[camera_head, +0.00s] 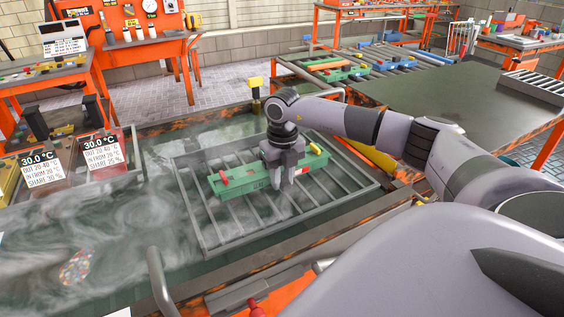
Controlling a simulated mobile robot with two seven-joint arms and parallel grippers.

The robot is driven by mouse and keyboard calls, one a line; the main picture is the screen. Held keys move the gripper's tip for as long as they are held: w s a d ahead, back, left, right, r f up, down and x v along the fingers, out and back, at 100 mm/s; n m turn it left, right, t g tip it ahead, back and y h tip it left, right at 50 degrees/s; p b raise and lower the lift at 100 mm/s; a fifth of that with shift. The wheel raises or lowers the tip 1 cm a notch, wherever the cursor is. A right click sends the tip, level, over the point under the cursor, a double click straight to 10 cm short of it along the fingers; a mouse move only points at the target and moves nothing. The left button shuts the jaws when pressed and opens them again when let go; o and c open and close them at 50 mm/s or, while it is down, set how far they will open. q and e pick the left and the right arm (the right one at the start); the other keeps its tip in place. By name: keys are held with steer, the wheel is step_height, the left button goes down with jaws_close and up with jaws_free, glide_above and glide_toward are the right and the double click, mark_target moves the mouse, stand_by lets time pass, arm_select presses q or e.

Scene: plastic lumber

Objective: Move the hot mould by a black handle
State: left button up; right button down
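A long green mould (237,182) lies across a grey slatted rack (202,222) in the water tank. It has a red knob (222,178) near its left end and a yellow knob (316,149) near its right end. I cannot make out a black handle on it; my gripper hides its middle. My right gripper (283,181) comes down from above onto the mould's middle, fingers pointing down at its near side. Whether the fingers are closed on it is unclear. My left gripper is out of the picture.
Steam or swirling water covers the tank's left part. Temperature signs (102,152) stand at the tank's left. A yellow-topped post (255,84) rises behind the rack. A roller table (345,66) with green and blue moulds is behind. A grey rail (161,284) stands in front.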

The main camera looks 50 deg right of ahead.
steer(key=shift+f, duration=0.15)
stand_by(0.7)
steer(key=c, duration=0.8)
jaws_free()
steer(key=o, duration=0.4)
steer(key=shift+s+f, duration=0.1)
steer(key=shift+f, duration=0.05)
step_height(320, 180, up, 5)
steer(key=p, duration=0.4)
steer(key=shift+r+p, duration=0.7)
steer(key=shift+r, duration=0.45)
steer(key=shift+f, duration=0.1)
